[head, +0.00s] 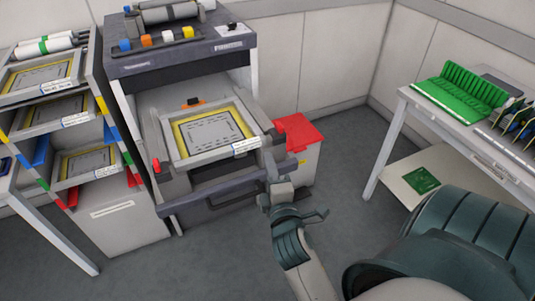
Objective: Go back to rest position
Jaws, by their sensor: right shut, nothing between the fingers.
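My right gripper (272,165) is shut and empty. It is at the right front corner of the machine's pulled-out drawer (215,192), overlapping the end of its front bar in the picture; I cannot tell if they touch. My right arm comes in from the lower right. A yellow-edged framed stencil (213,130) lies flat on the drawer. My left gripper is not in view.
A rack (128,212) with several similar frames stands left of the machine (185,62). A red-lidded bin (298,131) stands right of it. A white table (455,122) with green boards is at the right. Grey floor lies between.

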